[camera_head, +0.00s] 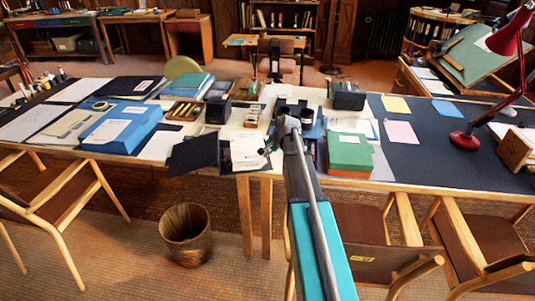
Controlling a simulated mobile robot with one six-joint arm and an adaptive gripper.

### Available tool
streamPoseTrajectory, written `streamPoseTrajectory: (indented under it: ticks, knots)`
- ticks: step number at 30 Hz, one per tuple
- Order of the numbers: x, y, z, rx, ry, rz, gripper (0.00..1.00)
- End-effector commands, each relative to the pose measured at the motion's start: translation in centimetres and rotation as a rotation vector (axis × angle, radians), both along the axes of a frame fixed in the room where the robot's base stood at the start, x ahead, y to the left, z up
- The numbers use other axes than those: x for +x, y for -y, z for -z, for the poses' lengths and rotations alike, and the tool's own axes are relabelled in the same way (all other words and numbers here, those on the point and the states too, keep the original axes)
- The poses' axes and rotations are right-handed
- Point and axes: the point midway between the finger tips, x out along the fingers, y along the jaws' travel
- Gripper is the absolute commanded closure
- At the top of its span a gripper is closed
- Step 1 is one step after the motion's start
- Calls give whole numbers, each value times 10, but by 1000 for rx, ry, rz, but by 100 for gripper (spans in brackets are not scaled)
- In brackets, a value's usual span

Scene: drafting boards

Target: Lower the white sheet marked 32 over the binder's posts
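A white sheet (246,151) is near the front edge of the long table, just left of my arm. No number can be read on it, so I cannot tell whether it is the one marked 32. A dark panel (193,155) slants beside it on the left and may be an open binder cover. No binder posts can be made out. My gripper (267,148) appears as a small dark shape at the sheet's right edge. I cannot tell whether it touches the sheet, or whether its fingers are open or shut. My arm hides part of the table behind it.
A green box (349,154) stands right of my arm. A blue box (123,128) lies at the left. A tray of small items (186,111) and dark holders (218,111) stand behind the sheet. A red lamp (465,140) is at the right. Chairs and a wicker basket (185,234) stand in front.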

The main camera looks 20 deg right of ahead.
Motion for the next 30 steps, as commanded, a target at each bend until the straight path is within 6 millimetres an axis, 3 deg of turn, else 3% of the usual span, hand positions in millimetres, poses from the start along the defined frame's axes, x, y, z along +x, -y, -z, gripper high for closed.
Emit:
streamPoseTrajectory:
  ticks: [19, 27, 30]
  knots:
    - [0, 0, 9, 0, 0, 0, 100]
    - [0, 1, 9, 0, 0, 1, 51]
    - [0, 1, 9, 0, 0, 1, 51]
